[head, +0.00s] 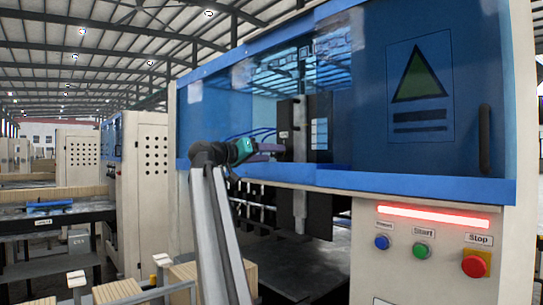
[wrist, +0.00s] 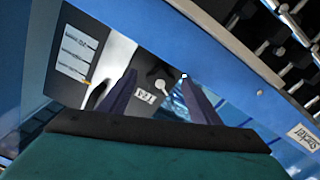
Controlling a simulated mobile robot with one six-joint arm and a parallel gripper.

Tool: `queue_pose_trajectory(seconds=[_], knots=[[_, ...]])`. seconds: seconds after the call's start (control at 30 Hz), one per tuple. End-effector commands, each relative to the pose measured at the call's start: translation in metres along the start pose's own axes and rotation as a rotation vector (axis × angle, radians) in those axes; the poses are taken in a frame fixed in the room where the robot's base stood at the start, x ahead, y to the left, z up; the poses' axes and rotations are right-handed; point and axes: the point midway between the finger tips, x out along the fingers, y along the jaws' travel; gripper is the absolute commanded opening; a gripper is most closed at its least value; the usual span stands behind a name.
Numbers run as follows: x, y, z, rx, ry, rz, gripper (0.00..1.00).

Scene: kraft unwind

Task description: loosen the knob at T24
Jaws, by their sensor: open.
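My gripper (head: 268,151) is in front of the blue machine, its fingers close to a black unit (head: 291,118) with a small white label. In the wrist view my gripper (wrist: 158,78) is open, with two dark purple fingers apart. Between and beyond the fingertips is a small knob (wrist: 163,86), pale and partly dark, on the black unit's face. A white label (wrist: 145,95) beside it appears upside down and may read T24. Nothing shows between the fingers as held. In the head view the knob is hidden or too small to tell.
A blue-framed clear guard (head: 240,85) and a blue rail border the unit. A control panel with a red stop button (head: 475,264) is at right. Several rollers or fittings (wrist: 275,40) show at the wrist view's upper right.

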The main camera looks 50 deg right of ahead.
Motion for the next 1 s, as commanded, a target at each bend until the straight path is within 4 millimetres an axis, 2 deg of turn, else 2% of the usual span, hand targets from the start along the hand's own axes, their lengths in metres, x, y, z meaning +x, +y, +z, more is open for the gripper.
queue_pose_trajectory(seconds=[0.5, 0.7, 1.0], knots=[[-0.056, 0.003, 0.002, 0.001, -0.001, 0.002, 0.57], [-0.062, 0.005, 0.002, 0.001, -0.002, 0.005, 0.57], [-0.061, 0.006, 0.003, 0.0, -0.003, 0.007, 0.57]])
